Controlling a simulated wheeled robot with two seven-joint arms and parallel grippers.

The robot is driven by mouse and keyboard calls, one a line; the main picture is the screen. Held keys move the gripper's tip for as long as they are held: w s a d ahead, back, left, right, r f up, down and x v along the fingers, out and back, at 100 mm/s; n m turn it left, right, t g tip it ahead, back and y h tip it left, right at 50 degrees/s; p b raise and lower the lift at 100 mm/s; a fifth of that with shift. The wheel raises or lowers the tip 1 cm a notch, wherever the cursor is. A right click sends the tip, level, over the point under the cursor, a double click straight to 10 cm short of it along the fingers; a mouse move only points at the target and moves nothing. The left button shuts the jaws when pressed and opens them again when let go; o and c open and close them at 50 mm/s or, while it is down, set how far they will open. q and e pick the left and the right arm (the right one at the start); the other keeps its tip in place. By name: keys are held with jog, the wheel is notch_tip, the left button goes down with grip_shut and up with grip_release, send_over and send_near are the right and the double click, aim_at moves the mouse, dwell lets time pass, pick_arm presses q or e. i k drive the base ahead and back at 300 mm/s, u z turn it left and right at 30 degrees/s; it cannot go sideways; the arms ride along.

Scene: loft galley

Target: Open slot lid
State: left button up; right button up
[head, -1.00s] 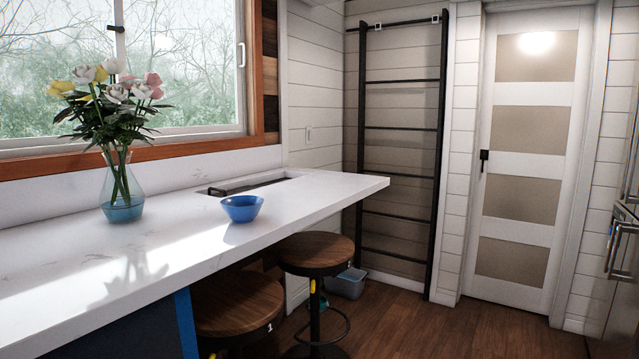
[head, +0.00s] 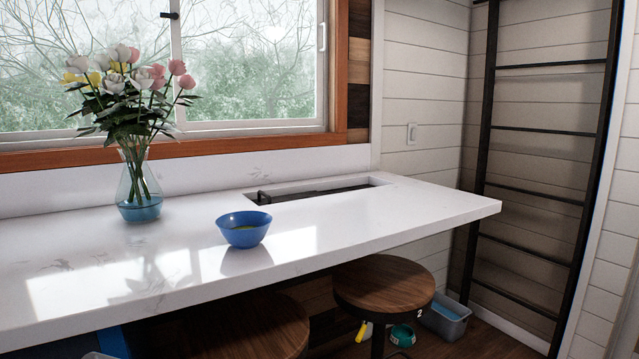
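A rectangular slot (head: 318,190) is cut into the white counter near its back edge, right of the middle of the head view. A dark panel with a black handle (head: 262,197) at its left end shows in the slot; I take it to be the slot lid. Whether it is shut or partly open I cannot tell at this angle. Neither of my grippers is in view.
A blue bowl (head: 243,229) stands on the white counter (head: 400,222) in front of the slot. A glass vase (head: 139,190) with flowers stands to the left. Wooden stools (head: 384,285) stand under the front edge. A dark ladder (head: 595,150) is at the right, with a grey bin (head: 445,318) on the floor.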

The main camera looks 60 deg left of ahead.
aim_at(268, 201)
jog(key=i, duration=2.2)
jog(key=u, duration=1.9)
